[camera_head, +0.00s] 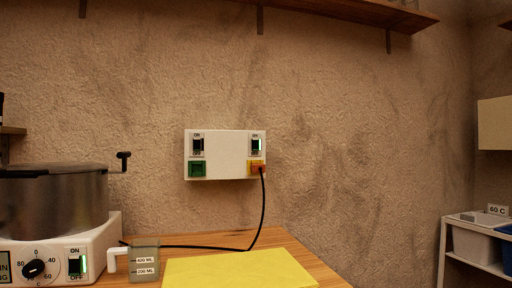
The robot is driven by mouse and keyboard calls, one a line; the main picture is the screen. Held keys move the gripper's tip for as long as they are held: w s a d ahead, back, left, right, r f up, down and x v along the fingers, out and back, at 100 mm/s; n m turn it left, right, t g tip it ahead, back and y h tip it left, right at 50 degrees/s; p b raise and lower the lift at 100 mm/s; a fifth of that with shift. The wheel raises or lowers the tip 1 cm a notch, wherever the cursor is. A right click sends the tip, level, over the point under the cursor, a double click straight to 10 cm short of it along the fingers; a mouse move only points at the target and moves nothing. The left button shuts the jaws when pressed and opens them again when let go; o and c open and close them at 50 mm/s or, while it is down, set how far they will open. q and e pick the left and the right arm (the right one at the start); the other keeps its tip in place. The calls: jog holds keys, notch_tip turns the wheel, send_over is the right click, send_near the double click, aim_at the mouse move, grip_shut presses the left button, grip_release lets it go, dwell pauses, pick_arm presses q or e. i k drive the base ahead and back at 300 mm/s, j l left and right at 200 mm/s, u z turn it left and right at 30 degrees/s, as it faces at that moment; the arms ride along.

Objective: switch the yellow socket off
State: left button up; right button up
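A white socket panel (227,155) is fixed on the wall in the middle of the head view. Its yellow socket (252,168) is at the lower right, with an orange-red plug (259,169) in it and a black cable (262,205) hanging down. Above the yellow socket is a switch (256,145) marked ON, with a lit green strip. A green socket (197,169) is at the lower left, empty, under another switch (198,145) that shows no light. Neither of my grippers is in view.
A steel pot (52,205) on a white heater base (95,250) with a dial and a lit switch stands at the left. A measuring jug (145,262) and a yellow sheet (240,270) are on the wooden table. A white shelf with bins (474,245) stands at right.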

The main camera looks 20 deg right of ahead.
aim_at(255, 142)
jog(key=i+l+u, duration=0.1)
jog(key=i+l, duration=0.15)
jog(key=i+l+u, duration=0.1)
jog(key=i+l, duration=0.15)
jog(key=l, duration=0.25)
jog(key=i+l+u, duration=0.1)
jog(key=i+l, duration=0.15)
jog(key=l, duration=0.15)
